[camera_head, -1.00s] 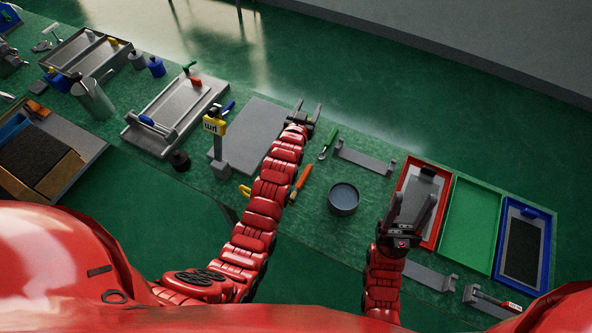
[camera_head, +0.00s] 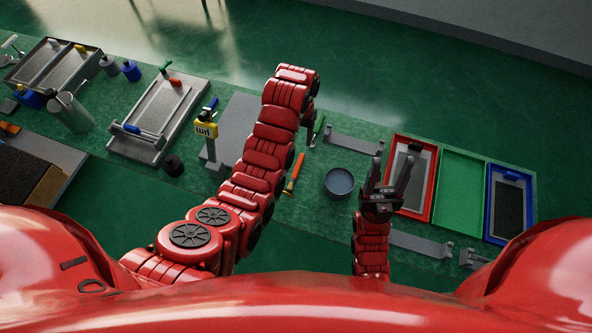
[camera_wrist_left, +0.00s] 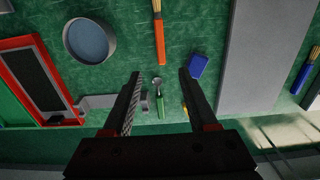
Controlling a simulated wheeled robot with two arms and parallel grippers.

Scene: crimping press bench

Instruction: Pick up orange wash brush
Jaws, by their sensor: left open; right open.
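The orange wash brush (camera_head: 295,173) lies on the green bench, left of the round grey dish. In the left wrist view its orange handle (camera_wrist_left: 160,42) points toward my left gripper (camera_wrist_left: 159,73), with tan bristles at the top edge. My left gripper is open and empty; the brush handle appears just beyond and between its fingertips. My right gripper (camera_head: 393,162) is open and empty, in front of the red tray.
A green-handled tool (camera_wrist_left: 161,107) shows between my left fingers, with a blue block (camera_wrist_left: 197,65) beside them. The round grey dish (camera_head: 339,182) is right of the brush. The red tray (camera_head: 431,180), green tray (camera_head: 461,180) and blue tray (camera_head: 509,232) stand at the right.

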